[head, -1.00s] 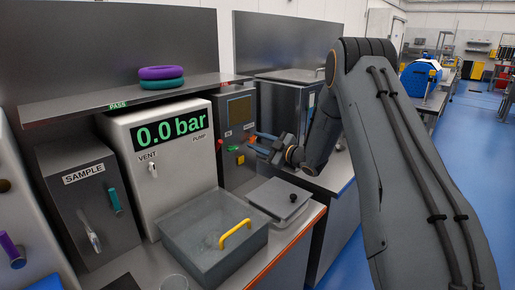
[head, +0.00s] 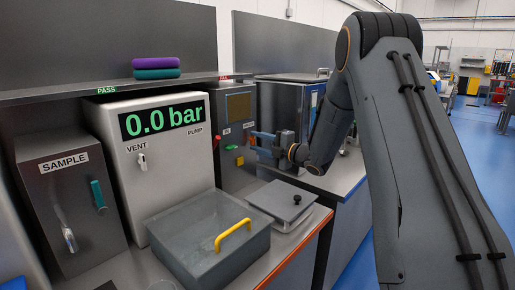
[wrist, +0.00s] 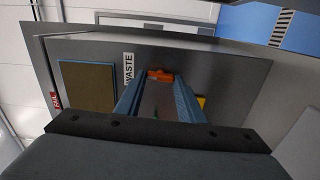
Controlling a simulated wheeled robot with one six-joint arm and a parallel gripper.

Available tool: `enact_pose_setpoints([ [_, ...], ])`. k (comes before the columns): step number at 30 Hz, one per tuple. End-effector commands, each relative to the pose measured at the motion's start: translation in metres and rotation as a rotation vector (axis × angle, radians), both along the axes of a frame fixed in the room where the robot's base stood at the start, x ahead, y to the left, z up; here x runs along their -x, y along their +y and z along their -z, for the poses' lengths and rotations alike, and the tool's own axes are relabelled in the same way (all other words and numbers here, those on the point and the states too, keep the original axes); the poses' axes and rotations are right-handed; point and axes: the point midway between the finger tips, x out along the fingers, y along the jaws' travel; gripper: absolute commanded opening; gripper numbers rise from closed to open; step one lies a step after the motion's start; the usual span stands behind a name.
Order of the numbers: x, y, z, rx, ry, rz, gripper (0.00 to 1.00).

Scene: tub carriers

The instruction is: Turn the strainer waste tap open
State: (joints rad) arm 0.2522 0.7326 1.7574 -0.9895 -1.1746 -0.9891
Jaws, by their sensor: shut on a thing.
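My gripper (head: 257,143) reaches the cabinet front from the right. In the wrist view, my gripper's (wrist: 158,85) blue fingers are shut on the orange handle, which spans the gap between their tips. The tap's body behind the handle is hidden, and its exact turn is hard to tell.
A grey tub (head: 205,250) with a yellow handle and a lidded scale-like box (head: 285,200) stand on the bench below. A pressure unit (head: 160,165) stands to the left.

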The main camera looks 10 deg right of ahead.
Motion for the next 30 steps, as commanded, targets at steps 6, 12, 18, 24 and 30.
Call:
enact_pose_setpoints([
  [6,-0.0003,-0.0009,0.0011,0.044,-0.030,0.002,0.13],
  [12,-0.0001,-0.0009,0.0005,0.055,-0.038,0.002,0.13],
  [18,0.0000,-0.0008,0.0004,0.055,-0.039,0.001,0.13],
  [24,-0.0001,-0.0008,0.0004,0.054,-0.038,0.001,0.54],
  [30,0.0000,-0.0003,0.0004,0.054,-0.038,0.000,0.54],
])
